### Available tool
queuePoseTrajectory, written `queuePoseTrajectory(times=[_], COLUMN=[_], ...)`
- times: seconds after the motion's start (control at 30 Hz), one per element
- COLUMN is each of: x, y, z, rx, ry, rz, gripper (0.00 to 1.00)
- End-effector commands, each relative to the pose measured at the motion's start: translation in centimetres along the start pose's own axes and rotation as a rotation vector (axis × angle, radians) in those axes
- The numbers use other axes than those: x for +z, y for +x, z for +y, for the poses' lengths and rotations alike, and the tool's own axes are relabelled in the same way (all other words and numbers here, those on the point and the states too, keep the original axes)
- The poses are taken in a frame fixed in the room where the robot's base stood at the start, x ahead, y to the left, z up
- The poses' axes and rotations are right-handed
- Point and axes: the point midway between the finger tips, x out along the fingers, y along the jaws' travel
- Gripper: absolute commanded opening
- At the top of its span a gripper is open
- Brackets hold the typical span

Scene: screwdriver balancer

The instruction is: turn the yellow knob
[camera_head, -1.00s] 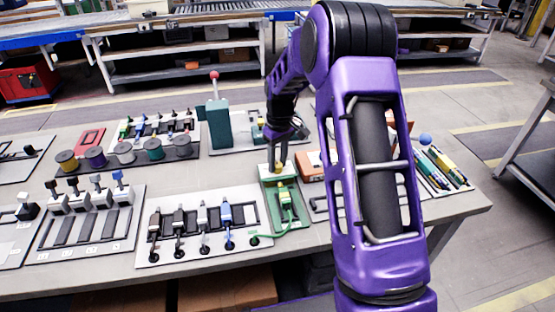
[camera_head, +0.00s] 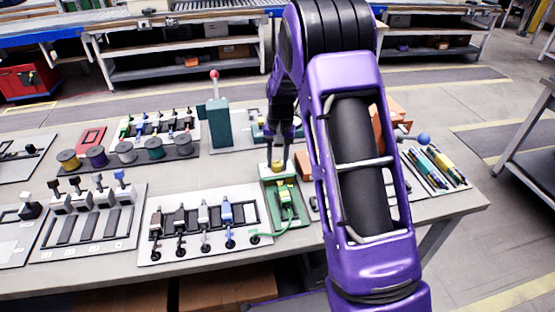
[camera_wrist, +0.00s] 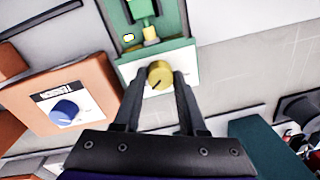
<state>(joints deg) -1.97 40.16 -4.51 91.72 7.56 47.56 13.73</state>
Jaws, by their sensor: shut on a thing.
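The yellow knob (camera_wrist: 159,75) sits on a white plate at the end of a green fixture (camera_wrist: 165,53). In the wrist view my gripper (camera_wrist: 160,82) has a finger on each side of the knob and is shut on it. A dark pointer line shows on the knob's face. In the head view the green fixture (camera_head: 291,213) stands near the table's front, with my gripper (camera_head: 278,163) reaching down onto the knob (camera_head: 278,168) from behind. The fingertips are small there.
An orange box with a blue dial (camera_wrist: 66,112) stands beside the green fixture. A panel with several plugs (camera_head: 203,228) lies left of the fixture. A teal post with a red ball (camera_head: 218,122) rises behind. A tray of pens (camera_head: 435,167) is at the right.

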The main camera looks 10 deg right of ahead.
Motion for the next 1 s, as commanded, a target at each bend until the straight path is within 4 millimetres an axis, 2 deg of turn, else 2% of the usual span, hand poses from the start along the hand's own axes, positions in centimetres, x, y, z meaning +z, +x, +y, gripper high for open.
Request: queuePoseTrajectory(times=[0.3, 0.8, 0.83, 0.97, 1.0], x=[-0.04, -0.06, -0.06, -0.04, -0.03], y=[-0.05, -0.03, -0.03, -0.02, -0.02], z=[-0.09, -0.05, -0.05, -0.04, -0.03], rx=[-0.002, -0.002, -0.002, -0.001, -0.001], ry=[0.104, 0.121, 0.121, 0.120, 0.120], rz=[0.007, 0.008, 0.008, 0.008, 0.007], gripper=[0.00, 0.00, 0.45, 0.68, 0.71])
